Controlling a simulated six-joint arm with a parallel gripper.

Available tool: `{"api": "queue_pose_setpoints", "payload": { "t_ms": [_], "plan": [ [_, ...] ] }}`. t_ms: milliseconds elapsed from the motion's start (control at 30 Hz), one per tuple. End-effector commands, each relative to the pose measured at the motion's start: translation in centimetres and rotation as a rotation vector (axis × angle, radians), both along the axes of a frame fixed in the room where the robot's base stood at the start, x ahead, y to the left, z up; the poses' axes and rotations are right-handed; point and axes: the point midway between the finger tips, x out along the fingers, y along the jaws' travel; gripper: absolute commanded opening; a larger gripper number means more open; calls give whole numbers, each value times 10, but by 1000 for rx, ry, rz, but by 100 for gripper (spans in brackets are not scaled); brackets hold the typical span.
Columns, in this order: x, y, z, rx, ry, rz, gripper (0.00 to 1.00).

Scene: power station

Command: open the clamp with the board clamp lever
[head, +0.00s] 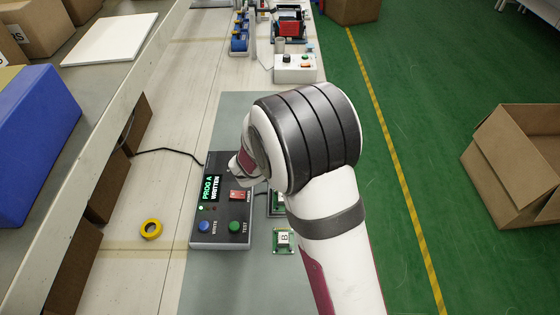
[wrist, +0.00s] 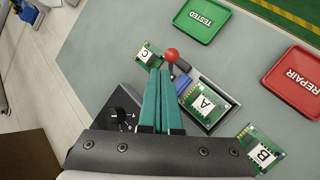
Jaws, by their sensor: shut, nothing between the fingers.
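The board clamp lever, with a red ball knob (wrist: 172,55), stands just beyond my fingertips in the wrist view. My gripper (wrist: 161,73) has teal fingers shut together and empty, pointing toward the lever. Whether they touch it, I cannot tell. A blue and dark clamp part (wrist: 182,84) is beside the fingers, at the edge of the dark fixture (wrist: 224,121). A green board marked A (wrist: 208,103) lies in the fixture. In the head view my arm hides the lever and gripper, and only an edge of the fixture shows.
Board C (wrist: 146,56) lies left of the lever and board B (wrist: 262,150) at lower right. A green TESTED tray (wrist: 202,18) and red REPAIR tray (wrist: 297,80) lie beyond. The programmer box (head: 220,220) reads "PROG A WRITTEN". Yellow tape (head: 151,229) lies left of it.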

Motion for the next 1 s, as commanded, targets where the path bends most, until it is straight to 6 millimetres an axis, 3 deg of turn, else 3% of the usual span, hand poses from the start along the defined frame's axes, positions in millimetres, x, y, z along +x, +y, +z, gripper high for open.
{"api": "queue_pose_setpoints", "payload": {
  "t_ms": [133, 500, 700, 1000],
  "plan": [
    [-22, 16, 18, 1, -2, 6, 0],
    [-74, 12, 82, 2, -3, 1, 0],
    [-85, 11, 93, 0, -1, 1, 0],
    [-86, 10, 94, 1, 0, -4, 0]
  ]
}}
